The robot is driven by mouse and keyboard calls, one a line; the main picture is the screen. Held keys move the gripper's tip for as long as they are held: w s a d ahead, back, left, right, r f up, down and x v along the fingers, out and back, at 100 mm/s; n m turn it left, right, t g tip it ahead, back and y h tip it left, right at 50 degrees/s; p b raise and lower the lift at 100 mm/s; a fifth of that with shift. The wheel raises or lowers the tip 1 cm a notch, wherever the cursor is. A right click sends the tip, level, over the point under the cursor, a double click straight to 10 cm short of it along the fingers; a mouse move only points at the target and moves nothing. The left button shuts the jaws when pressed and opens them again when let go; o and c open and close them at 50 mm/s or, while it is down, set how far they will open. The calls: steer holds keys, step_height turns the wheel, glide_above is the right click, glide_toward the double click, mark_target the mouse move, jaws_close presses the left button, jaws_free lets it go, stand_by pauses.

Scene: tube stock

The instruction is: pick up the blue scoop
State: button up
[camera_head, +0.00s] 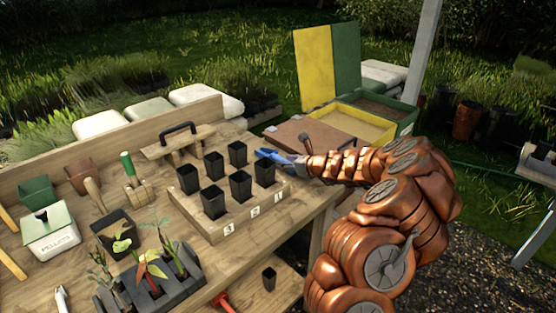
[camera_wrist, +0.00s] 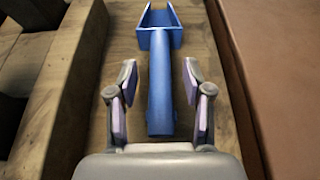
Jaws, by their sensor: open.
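The blue scoop (camera_wrist: 159,85) lies on the wooden bench, its open tray at the far end and its handle toward me in the wrist view. My gripper (camera_wrist: 161,82) is open, with one finger on each side of the handle. A gap shows between each finger and the handle, and I cannot tell the height of the fingers over it. In the head view the scoop (camera_head: 268,154) shows as a small blue patch at my gripper (camera_head: 288,162), between the pot tray and a brown board; most of it is hidden there.
The wooden pot tray (camera_head: 215,232) with several black pots is close on the left. A brown board (camera_head: 300,132) is close on the right, by an open yellow and green box (camera_head: 346,124). Seedlings and hand tools fill the bench's left part.

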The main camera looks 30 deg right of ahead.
steer(key=shift+w+a+f, duration=0.1)
steer(key=shift+w+f, duration=0.15)
steer(key=shift+w, duration=0.3)
jaws_close()
